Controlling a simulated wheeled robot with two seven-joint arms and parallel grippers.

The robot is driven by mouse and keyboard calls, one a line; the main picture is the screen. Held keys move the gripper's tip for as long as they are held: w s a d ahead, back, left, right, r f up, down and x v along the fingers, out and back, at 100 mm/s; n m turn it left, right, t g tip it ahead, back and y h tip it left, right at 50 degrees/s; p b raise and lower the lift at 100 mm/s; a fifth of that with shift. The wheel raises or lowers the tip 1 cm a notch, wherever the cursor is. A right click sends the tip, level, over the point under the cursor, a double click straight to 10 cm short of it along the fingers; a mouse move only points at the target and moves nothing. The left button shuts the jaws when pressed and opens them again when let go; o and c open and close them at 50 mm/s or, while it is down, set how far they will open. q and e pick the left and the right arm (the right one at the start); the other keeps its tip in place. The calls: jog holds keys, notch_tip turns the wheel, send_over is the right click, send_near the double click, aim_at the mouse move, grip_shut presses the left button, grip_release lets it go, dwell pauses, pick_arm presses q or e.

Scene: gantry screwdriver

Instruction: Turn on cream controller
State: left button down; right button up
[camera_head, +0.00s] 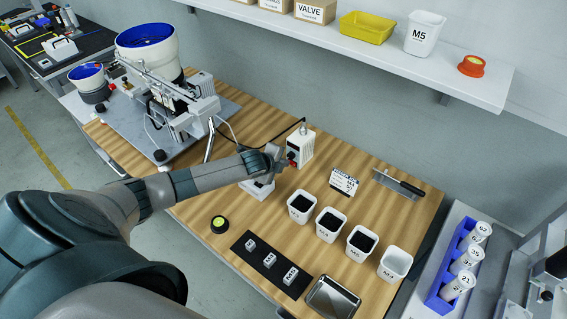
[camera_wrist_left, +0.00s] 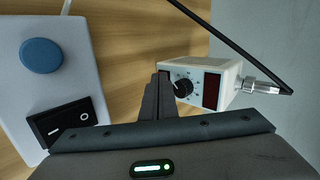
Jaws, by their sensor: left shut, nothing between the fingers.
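A cream-white controller box (camera_head: 300,145) stands on the wooden table; in the left wrist view the box (camera_wrist_left: 213,72) shows a black knob (camera_wrist_left: 182,88), a dark red display and a metal plug with a black cable. My left gripper (camera_head: 287,163) is shut and empty. In the left wrist view its closed fingers (camera_wrist_left: 162,80) are right beside the knob; I cannot tell whether they touch it. A pale box (camera_wrist_left: 75,75) with a blue button (camera_wrist_left: 41,55) and a black rocker switch (camera_wrist_left: 60,123) lies left of the fingers; my arm partly covers it in the head view (camera_head: 258,189). My right gripper is out of view.
A white feeder machine (camera_head: 150,50) stands on the left of the table. Several white bins (camera_head: 300,207) stand at the front right, near a label card (camera_head: 343,183) and a black-handled tool (camera_head: 398,185). A shelf (camera_head: 400,65) overhangs the back.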

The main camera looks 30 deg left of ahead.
pick_arm(q)
jog(key=shift+w+a, duration=0.15)
jog(key=shift+w, duration=0.1)
jog(key=shift+w+a+r, duration=0.15)
jog(key=shift+w+r, duration=0.05)
jog(key=shift+a, duration=0.1)
jog(key=shift+w+r, duration=0.1)
jog(key=shift+r, duration=0.05)
